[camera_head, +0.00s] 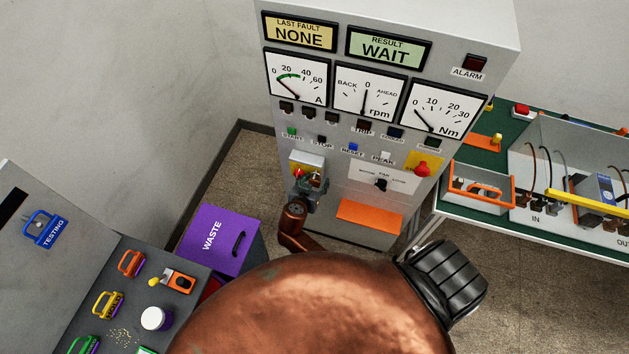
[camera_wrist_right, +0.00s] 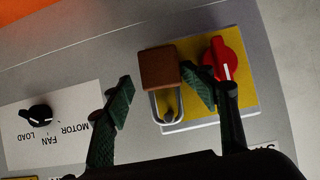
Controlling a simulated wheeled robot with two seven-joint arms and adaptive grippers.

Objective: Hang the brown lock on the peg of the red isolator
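The red isolator (camera_wrist_right: 222,60) has a red knob on a yellow plate. It also shows on the cabinet's lower left in the head view (camera_head: 299,172). The brown lock (camera_wrist_right: 158,69) sits in front of this plate beside the knob, with its shackle (camera_wrist_right: 155,108) looking to be around a dark peg (camera_wrist_right: 169,115). My right gripper (camera_wrist_right: 158,77) is open, its two green fingers on either side of the lock. The left finger is apart from it; the right one is close, and contact cannot be told. In the head view my right gripper (camera_head: 308,192) is small at the isolator. My left gripper is out of view.
The grey cabinet (camera_head: 345,135) carries gauges, buttons and another red knob (camera_head: 422,168) on yellow. An orange tray (camera_head: 369,217) juts out below. A purple waste bin (camera_head: 217,240) stands left of it. Several coloured locks lie on the left desk (camera_head: 202,292). A green bench (camera_head: 470,212) is at right.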

